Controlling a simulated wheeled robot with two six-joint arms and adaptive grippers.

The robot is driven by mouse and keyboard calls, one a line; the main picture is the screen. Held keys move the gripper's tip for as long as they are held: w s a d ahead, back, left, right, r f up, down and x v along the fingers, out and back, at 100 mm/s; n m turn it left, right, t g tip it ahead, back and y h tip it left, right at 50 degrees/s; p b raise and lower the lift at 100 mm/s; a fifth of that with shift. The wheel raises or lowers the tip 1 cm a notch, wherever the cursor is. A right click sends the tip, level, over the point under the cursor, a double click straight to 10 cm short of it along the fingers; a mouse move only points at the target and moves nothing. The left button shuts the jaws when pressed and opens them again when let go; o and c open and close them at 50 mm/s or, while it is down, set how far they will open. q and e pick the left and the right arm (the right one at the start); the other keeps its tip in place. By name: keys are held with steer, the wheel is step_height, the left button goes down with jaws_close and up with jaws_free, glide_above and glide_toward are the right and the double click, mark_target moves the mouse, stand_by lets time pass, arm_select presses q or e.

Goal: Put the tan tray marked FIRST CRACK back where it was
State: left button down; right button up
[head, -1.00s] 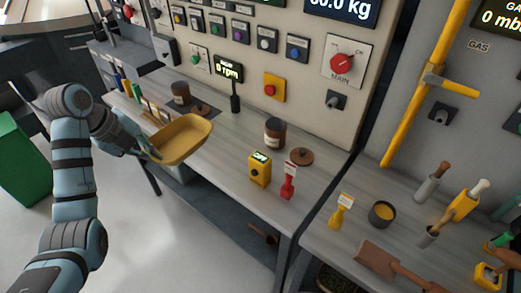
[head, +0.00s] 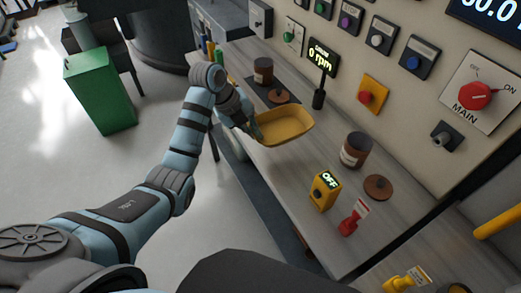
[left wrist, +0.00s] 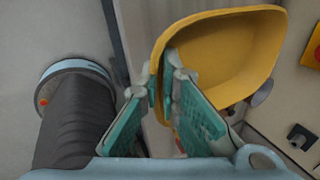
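The tan tray (head: 284,127), a shallow yellow-tan scoop-like pan, is held over the left part of the grey workbench (head: 290,165). No FIRST CRACK marking is legible on it. My left gripper (head: 255,131) has its fingers on either side of the tray's near-left rim. In the left wrist view the green-padded fingers (left wrist: 165,88) pinch the wall of the tray (left wrist: 225,55), which extends up and to the right. The tray looks roughly level, and I cannot tell its exact height above the bench. My right gripper is not in view.
On the bench are a brown jar (head: 356,150), a round brown lid (head: 378,187), a yellow box reading OFF (head: 324,190) and a red tagged stand (head: 350,222). Another jar (head: 263,71) stands behind the tray. The control panel (head: 400,95) rises behind. A green bin (head: 100,90) stands on the floor.

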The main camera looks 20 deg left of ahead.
mark_target(261, 157)
arm_select(q)
steer(key=f, duration=0.7)
steer(key=shift+w+d+f, duration=0.3)
steer(key=shift+d+f, duration=0.05)
steer(key=f, duration=0.1)
steer(key=w+f, duration=0.1)
steer(key=f, duration=0.1)
steer(key=shift+a+b, duration=0.15)
steer(key=shift+b, duration=0.25)
steer(key=shift+s+r, duration=0.1)
steer(key=shift+s, duration=0.15)
steer(key=shift+s+r, duration=0.2)
steer(key=shift+s, duration=0.2)
steer(key=shift+f, duration=0.15)
steer(key=c, duration=2.1)
jaws_free()
steer(key=shift+w, duration=0.15)
steer(key=o, duration=0.3)
steer(key=shift+f, duration=0.1)
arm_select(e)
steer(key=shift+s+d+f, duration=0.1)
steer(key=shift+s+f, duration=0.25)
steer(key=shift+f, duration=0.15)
